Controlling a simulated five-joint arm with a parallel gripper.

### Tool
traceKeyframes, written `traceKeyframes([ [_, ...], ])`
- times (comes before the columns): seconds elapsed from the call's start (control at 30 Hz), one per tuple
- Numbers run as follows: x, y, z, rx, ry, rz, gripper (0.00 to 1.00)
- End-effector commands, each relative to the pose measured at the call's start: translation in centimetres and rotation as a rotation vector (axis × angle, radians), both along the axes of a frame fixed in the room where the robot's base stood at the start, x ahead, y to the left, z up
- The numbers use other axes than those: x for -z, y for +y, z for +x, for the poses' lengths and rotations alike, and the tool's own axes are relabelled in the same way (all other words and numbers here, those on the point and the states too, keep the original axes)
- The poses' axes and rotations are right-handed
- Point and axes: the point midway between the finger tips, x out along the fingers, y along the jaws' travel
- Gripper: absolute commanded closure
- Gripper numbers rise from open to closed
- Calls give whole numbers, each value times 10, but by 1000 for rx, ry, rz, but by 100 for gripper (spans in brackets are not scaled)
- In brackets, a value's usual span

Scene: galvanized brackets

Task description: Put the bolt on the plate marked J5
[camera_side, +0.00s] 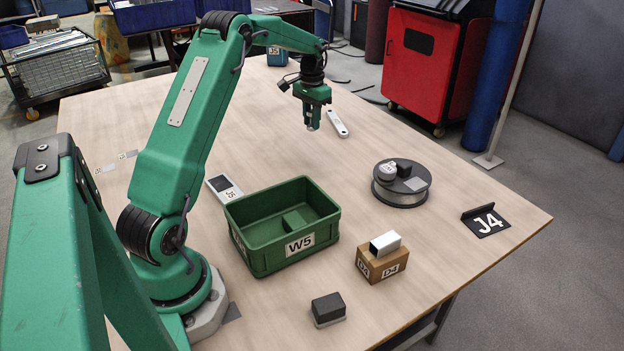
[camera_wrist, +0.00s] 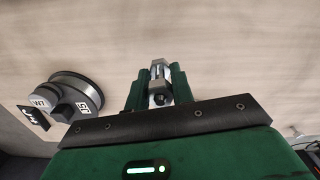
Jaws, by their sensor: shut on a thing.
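My gripper (camera_side: 313,112) is raised above the far part of the table, shut on a small silvery metal piece (camera_side: 313,124), which looks like the bolt. In the wrist view the piece (camera_wrist: 159,70) sits between the green fingers of my gripper (camera_wrist: 157,85); its full shape is partly hidden.
A green bin marked W5 (camera_side: 270,262) stands mid-table. A blue labelled container (camera_side: 277,58) is at the far edge.

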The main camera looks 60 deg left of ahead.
Motion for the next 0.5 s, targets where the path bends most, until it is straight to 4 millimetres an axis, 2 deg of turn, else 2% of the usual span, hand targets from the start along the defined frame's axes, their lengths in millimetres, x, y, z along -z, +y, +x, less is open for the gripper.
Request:
traceKeyframes([
  [0.27,-10,-7,-22,20,-1,1,100],
  [0.5,-21,-20,-61,54,-2,1,100],
])
